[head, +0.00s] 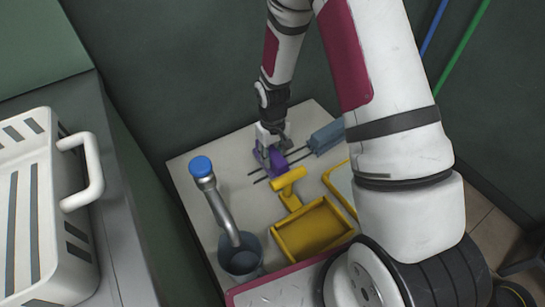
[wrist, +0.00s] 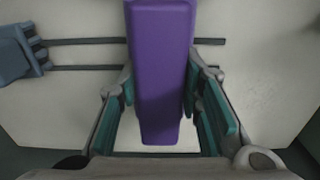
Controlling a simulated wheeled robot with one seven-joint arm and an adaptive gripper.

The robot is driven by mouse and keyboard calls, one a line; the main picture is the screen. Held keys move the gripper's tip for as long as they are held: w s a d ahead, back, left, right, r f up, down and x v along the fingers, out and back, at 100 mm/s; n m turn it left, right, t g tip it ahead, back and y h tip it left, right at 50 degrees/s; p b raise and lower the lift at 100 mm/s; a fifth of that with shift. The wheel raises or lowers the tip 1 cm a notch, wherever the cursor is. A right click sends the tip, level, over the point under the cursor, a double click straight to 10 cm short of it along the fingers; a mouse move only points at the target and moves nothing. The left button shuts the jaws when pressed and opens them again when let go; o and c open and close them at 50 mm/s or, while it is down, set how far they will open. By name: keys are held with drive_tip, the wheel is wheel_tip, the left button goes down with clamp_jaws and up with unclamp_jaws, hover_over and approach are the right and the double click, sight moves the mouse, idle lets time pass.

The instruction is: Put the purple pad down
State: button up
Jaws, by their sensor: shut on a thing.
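The purple pad (wrist: 160,60) is long and block-shaped with rounded edges. In the wrist view it lies between the two teal-lined fingers of my gripper (wrist: 161,95), which is shut on it. In the head view my gripper (head: 271,145) points down over the far part of the light table, with the purple pad (head: 270,158) at its fingertips. The pad is close to the tabletop (head: 200,165); I cannot tell if it touches. Dark parallel lines or slots run under it. The fingers partly hide the pad in the head view.
A blue-grey block (head: 326,138) sits right of the pad; it shows at left in the wrist view (wrist: 14,55). A yellow dustpan-like scoop (head: 312,230), a grey cup (head: 240,262) and a blue-capped metal tool (head: 213,190) are nearer. A white crate (head: 40,220) stands left.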

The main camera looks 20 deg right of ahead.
sight(273, 152)
drive_tip(key=shift+f, duration=0.25)
drive_tip(key=shift+f, duration=0.25)
drive_tip(key=o, duration=1.1)
wheel_tip(273, 152, up, 13)
drive_tip(key=p, duration=0.4)
drive_tip(key=shift+f, duration=0.1)
